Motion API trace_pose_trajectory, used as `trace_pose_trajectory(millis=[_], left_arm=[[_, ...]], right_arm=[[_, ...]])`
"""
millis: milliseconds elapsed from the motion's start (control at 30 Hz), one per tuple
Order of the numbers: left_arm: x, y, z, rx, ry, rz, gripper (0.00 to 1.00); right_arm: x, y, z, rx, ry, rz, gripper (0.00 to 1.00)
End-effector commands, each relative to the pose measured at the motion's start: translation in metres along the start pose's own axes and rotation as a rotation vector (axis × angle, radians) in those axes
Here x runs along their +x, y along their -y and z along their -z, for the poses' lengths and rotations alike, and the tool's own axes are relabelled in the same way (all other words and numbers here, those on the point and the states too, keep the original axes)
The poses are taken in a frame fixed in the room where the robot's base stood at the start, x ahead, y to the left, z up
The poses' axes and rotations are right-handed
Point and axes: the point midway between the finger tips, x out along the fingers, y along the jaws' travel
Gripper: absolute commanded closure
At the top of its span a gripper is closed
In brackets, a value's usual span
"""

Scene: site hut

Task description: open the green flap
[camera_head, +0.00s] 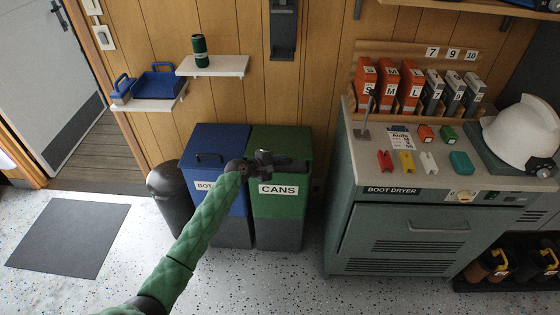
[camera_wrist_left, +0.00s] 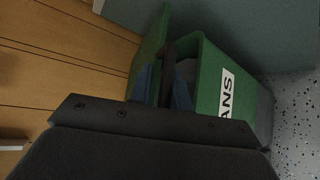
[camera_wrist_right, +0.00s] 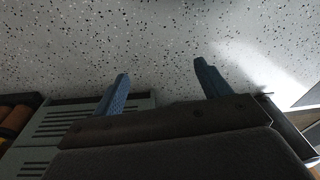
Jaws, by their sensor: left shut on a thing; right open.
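The green flap (camera_head: 283,141) is the lid of the green bin labelled CANS (camera_head: 278,212). In the left wrist view the flap (camera_wrist_left: 149,48) looks tilted away from the bin's rim, with a dark gap between them; how far is hard to tell. My left gripper (camera_head: 298,165) is at the top front of this bin. It is shut on the flap's dark handle (camera_wrist_left: 168,62), its blue fingers on either side. In the head view the handle is hidden behind the gripper. My right gripper (camera_wrist_right: 160,90) is open and empty above the speckled floor.
A blue bin (camera_head: 214,207) stands against the green bin's left side, and a dark round bin (camera_head: 168,198) beyond it. The boot dryer (camera_head: 402,236) stands close on the right. A shelf (camera_head: 213,66) hangs on the wall above. The floor in front is clear.

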Motion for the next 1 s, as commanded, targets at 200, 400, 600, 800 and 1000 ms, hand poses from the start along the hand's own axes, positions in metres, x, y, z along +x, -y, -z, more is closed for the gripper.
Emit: trace_pose_trajectory(millis=[200, 400, 600, 800, 1000], left_arm=[[-0.003, -0.012, -0.002, -0.028, 0.0, 0.029, 1.0], [-0.004, -0.023, -0.004, -0.05, 0.0, 0.051, 1.0], [-0.005, -0.034, -0.005, -0.074, 0.001, 0.075, 1.0], [-0.006, -0.044, -0.005, -0.086, 0.001, 0.087, 1.0], [-0.006, -0.058, -0.006, -0.085, 0.001, 0.086, 1.0]], right_arm=[[0.043, -0.01, -0.019, -0.003, -0.004, -0.012, 0.24], [0.072, -0.018, -0.029, -0.009, -0.02, -0.023, 0.24], [0.096, -0.025, -0.039, -0.016, -0.034, -0.033, 0.24], [0.116, -0.032, -0.051, -0.022, -0.045, -0.041, 0.24], [0.131, -0.038, -0.062, -0.028, -0.056, -0.048, 0.24]])
